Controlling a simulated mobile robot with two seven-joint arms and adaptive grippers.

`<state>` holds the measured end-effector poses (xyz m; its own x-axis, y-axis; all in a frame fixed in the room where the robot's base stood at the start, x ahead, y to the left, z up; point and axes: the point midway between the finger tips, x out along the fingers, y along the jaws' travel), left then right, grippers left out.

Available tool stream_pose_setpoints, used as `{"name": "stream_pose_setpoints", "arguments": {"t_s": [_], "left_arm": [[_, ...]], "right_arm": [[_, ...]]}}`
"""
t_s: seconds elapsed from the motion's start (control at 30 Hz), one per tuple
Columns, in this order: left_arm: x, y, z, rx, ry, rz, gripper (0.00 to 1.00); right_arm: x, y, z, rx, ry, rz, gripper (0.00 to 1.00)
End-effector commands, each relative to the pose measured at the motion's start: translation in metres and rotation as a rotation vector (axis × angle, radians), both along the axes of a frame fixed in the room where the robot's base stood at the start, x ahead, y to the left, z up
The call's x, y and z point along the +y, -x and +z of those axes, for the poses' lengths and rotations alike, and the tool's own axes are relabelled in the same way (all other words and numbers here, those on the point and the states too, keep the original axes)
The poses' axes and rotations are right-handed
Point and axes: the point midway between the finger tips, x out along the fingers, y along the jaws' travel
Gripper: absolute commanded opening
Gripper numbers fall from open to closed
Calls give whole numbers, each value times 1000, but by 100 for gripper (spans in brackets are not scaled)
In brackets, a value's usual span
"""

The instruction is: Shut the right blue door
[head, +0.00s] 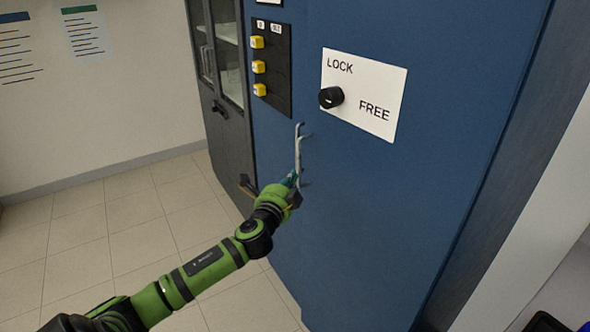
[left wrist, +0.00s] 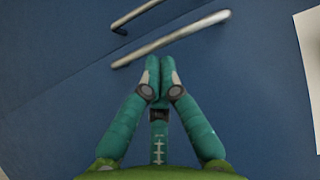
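The blue doors (head: 370,215) fill the middle of the head view. A pale upright handle (head: 298,155) stands on them. In the left wrist view, two metal handles lie side by side, a nearer one (left wrist: 185,39) and a farther one (left wrist: 138,13), with a slanting seam between two blue panels. My left gripper (head: 293,180) is at the lower part of the handle. In the left wrist view its teal fingertips (left wrist: 160,70) are together, just short of the nearer handle, with nothing seen between them. Contact with the handle or door cannot be told. Any remaining door gap is unclear. My right gripper is out of view.
A white LOCK/FREE plate (head: 380,90) with a black knob (head: 331,97) is right of the handle. A black panel with yellow buttons (head: 259,67) is upper left. A dark glazed cabinet (head: 222,125) stands left. The tiled floor (head: 110,215) at left is clear.

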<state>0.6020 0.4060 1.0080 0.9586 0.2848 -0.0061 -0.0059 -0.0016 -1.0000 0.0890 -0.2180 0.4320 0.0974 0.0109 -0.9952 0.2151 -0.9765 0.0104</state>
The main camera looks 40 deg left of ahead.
Motion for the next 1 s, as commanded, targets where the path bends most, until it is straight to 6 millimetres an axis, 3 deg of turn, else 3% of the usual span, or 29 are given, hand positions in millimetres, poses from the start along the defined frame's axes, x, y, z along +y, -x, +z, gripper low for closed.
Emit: {"name": "stream_pose_setpoints", "arguments": {"t_s": [0.1, 0.3, 0.77, 1.0], "left_arm": [[5, -16, 2, 0, 1, 1, 0], [9, -30, 0, 0, 0, 1, 0], [9, -35, -1, 1, 0, -6, 0], [3, -68, -3, 1, 0, -86, 0]], "right_arm": [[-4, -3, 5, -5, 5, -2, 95], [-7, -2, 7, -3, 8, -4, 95], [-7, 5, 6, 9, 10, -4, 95], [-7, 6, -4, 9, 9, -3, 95]]}}
